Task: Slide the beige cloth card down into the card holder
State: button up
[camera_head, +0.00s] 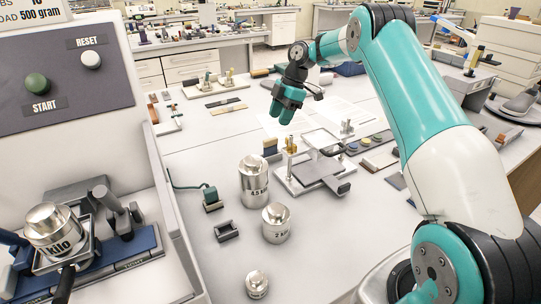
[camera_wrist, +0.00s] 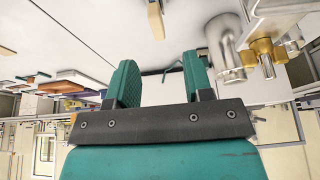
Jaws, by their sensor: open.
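My gripper (camera_head: 281,114) hangs above the far middle of the white table in the head view. In the wrist view its two teal fingers (camera_wrist: 160,78) are spread apart with nothing between them. A small dark slotted block (camera_head: 226,231), possibly the card holder, sits empty on the near table, well apart from the gripper.
Metal weights (camera_head: 253,181) (camera_head: 276,222) (camera_head: 257,284) stand on the near table. A metal test rig (camera_head: 315,172) with brass posts stands right of them. A control box (camera_head: 70,95) and a tester fill the left.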

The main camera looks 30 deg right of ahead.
aim_at(271, 139)
jog(key=x, duration=0.3)
jog(key=shift+a+f, duration=0.1)
jog(key=shift+f, duration=0.1)
jog(key=shift+p+x, duration=1.5)
jog(key=shift+x, duration=1.25)
jog(key=shift+w+f, duration=0.1)
jog(key=shift+w, duration=0.05)
grip_shut()
